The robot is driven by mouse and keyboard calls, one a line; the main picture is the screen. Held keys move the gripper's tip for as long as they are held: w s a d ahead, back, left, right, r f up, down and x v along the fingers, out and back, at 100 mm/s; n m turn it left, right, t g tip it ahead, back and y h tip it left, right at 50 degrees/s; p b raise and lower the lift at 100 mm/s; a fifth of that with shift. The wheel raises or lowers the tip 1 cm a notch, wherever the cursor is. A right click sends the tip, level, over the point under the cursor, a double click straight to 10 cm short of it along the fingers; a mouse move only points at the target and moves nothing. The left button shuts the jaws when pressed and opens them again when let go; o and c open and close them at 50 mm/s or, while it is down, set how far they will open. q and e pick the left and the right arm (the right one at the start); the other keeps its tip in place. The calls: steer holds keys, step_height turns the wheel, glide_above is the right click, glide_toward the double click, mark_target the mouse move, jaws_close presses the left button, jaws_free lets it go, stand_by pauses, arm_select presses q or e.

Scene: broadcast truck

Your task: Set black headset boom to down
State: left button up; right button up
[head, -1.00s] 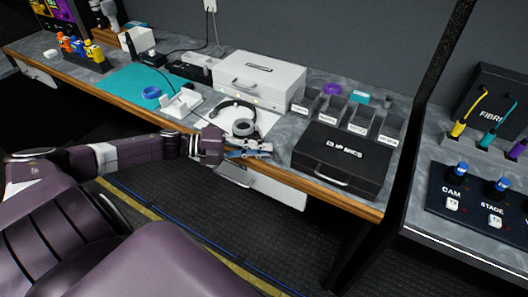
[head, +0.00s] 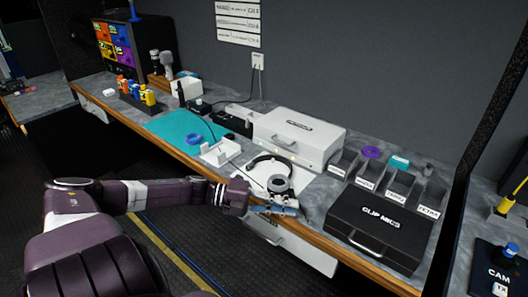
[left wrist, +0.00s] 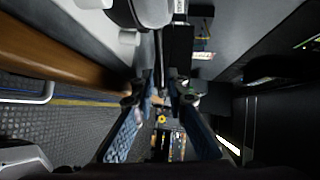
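The black headset (head: 268,162) lies on a white sheet near the front edge of the bench, with a grey ear cup (head: 280,184) towards me. My left gripper (head: 282,208) is just in front of that cup, at the bench edge. In the left wrist view, the pale rounded cup (left wrist: 150,12) shows at the top. A thin dark boom (left wrist: 158,74) runs down from it between the two blue-grey fingers of my left gripper (left wrist: 160,88). The fingers stand apart; I see no clear contact with the boom. My right gripper is out of view.
A black clip mics case (head: 380,228) sits right of the headset, and a white case (head: 298,138) behind it. Labelled bins (head: 398,186) stand at the right. A white stand (head: 220,153) is to the left. An open drawer (head: 290,246) projects below the bench.

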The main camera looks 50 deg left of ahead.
arm_select(q)
steer(key=v, duration=0.9)
steer(key=shift+s+a, duration=0.15)
steer(key=shift+a, duration=0.1)
stand_by(0.4)
